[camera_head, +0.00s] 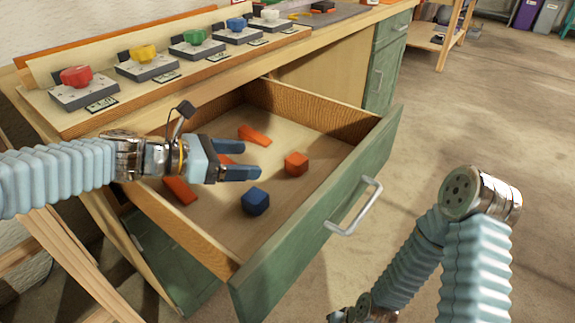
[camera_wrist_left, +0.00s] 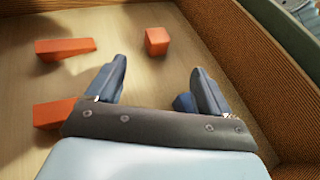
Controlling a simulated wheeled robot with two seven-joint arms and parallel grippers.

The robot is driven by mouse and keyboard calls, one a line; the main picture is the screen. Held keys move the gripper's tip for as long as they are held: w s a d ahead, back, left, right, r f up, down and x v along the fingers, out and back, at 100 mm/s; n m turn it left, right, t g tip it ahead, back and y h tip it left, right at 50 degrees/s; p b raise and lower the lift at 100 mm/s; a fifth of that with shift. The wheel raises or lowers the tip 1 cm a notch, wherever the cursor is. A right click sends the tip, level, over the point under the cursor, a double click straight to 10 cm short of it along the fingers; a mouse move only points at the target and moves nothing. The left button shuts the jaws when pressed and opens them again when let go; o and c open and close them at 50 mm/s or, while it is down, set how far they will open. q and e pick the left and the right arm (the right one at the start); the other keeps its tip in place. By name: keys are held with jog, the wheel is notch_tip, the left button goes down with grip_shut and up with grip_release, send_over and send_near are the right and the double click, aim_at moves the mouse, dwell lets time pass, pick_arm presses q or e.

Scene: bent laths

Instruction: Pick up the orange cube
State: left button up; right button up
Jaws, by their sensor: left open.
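The orange cube (camera_head: 296,163) lies on the floor of the open drawer (camera_head: 335,193), toward its front panel. In the left wrist view the orange cube (camera_wrist_left: 157,41) is ahead of the fingertips, between their lines and apart from them. My left gripper (camera_head: 257,158) is open and empty above the drawer, to the left of the cube in the head view. It also shows in the left wrist view (camera_wrist_left: 158,78). My right arm shows at the lower right of the head view, but its gripper cannot be made out.
Orange wedge-like pieces (camera_head: 255,135) (camera_head: 180,190) lie around the gripper. The drawer walls enclose them. Coloured knobs on grey bases (camera_head: 85,90) line the bench.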

aim_at(291, 160)
pick_arm(q)
jog(key=b+x, duration=0.1)
jog(key=x, duration=0.6)
jog(key=shift+d+f, duration=0.15)
jog(key=shift+f, duration=0.05)
jog(key=x, duration=0.5)
jog(key=shift+w+f, duration=0.2)
jog(key=shift+w, duration=0.15)
jog(key=shift+c, duration=0.2)
jog(key=c, duration=1.1)
jog(key=shift+r, duration=0.2)
